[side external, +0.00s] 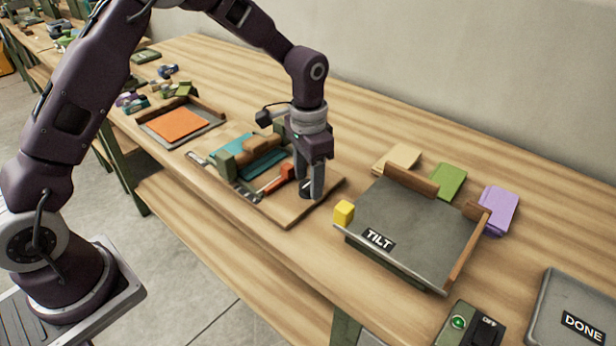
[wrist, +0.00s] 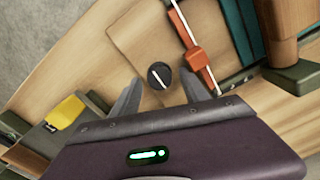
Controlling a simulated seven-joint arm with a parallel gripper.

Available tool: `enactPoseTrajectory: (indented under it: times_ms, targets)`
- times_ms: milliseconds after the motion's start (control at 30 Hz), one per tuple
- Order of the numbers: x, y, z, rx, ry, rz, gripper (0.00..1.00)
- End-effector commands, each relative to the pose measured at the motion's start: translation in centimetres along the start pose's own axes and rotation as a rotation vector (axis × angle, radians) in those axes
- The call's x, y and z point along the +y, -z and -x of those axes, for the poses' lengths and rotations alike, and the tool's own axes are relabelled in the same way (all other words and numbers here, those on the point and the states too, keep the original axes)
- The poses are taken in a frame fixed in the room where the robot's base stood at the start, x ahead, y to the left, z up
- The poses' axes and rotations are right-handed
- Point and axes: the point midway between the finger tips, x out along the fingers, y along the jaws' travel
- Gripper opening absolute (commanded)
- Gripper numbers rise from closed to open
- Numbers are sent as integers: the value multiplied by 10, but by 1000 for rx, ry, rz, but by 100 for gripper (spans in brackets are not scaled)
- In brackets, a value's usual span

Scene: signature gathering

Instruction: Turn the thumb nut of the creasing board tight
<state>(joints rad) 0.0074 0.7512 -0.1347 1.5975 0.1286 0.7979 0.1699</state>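The creasing board (side external: 287,214) is a light wooden board lying on the bench, also in the wrist view (wrist: 128,42). It carries a teal piece, green blocks and an orange-red slider on a pale rail. The thumb nut (wrist: 159,75) is a small dark round knob with a white line across it, near the board's end. In the side view it is mostly hidden by my fingers. My gripper (side external: 310,188) points down over that end. In the wrist view my gripper (wrist: 159,86) is open, one finger on each side of the nut, with visible gaps.
The orange-red slider (wrist: 196,58) is close beside my gripper. Right of the board stands a grey tray marked TILT (side external: 415,225) with a yellow block (side external: 344,212). Farther right are a switch box (side external: 470,328) and a DONE plate (side external: 575,305). An orange-sheeted tray (side external: 180,125) stands left.

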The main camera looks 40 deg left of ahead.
Motion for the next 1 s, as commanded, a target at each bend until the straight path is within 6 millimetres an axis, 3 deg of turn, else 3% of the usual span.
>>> enactPoseTrajectory:
  times_ms: [300, 667, 1000]
  targets:
    - [0, 0, 2, -2, 0, 1, 56]
    - [0, 0, 65, 1, 0, 1, 56]
    - [0, -1, 71, -1, 0, 1, 56]
